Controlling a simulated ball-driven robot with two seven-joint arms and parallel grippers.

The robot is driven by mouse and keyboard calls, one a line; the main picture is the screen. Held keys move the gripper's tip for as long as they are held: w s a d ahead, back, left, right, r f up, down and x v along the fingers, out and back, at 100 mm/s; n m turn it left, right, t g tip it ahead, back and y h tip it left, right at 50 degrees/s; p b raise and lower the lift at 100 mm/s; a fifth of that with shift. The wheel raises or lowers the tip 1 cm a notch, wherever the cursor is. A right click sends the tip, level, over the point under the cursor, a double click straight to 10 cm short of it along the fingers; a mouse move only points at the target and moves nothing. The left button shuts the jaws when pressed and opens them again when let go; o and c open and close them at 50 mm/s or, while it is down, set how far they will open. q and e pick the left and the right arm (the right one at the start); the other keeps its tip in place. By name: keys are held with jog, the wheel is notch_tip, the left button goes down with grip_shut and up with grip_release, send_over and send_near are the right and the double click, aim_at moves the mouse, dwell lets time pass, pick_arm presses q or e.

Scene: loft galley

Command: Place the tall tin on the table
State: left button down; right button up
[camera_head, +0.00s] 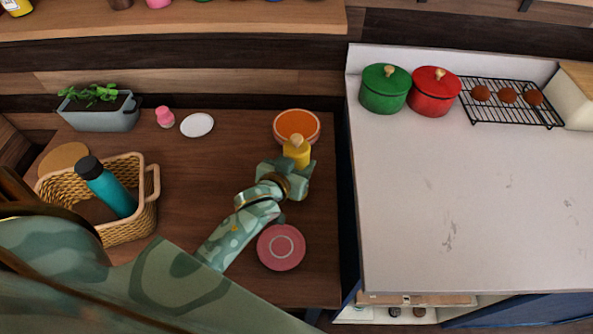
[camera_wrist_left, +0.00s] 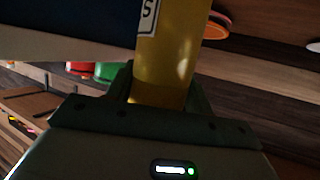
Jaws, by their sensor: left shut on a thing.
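The tall tin (camera_head: 297,154) is yellow with a pale wooden knob on top. My left gripper (camera_head: 287,178) is shut on it. In the left wrist view the tin (camera_wrist_left: 165,70) stands between the fingers, with part of a white label showing. The tin appears upright over the right part of the brown wooden table (camera_head: 200,205), just in front of an orange bowl (camera_head: 297,127). The gripper hides its lower part in the head view, so I cannot tell whether its base touches the table. My right gripper is not in view.
A red-pink round dish (camera_head: 281,248) lies in front of the gripper. A wicker basket (camera_head: 140,215) with a teal bottle (camera_head: 112,193), a planter (camera_head: 100,113), a pink shaker (camera_head: 165,117) and a white plate (camera_head: 197,125) stand left. The table's middle is bare. A white counter (camera_head: 470,210) lies right.

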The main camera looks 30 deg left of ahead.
pick_arm(q)
notch_tip(320, 180, down, 3)
jog(key=shift+r+b, duration=0.1)
jog(key=shift+b, duration=0.35)
jog(key=shift+r, duration=0.1)
jog(key=c, duration=0.6)
grip_release()
jog(key=shift+s+f, duration=0.1)
jog(key=shift+f, duration=0.1)
jog(key=shift+r, duration=0.25)
jog(key=p+v, duration=0.3)
jog(key=v, duration=0.9)
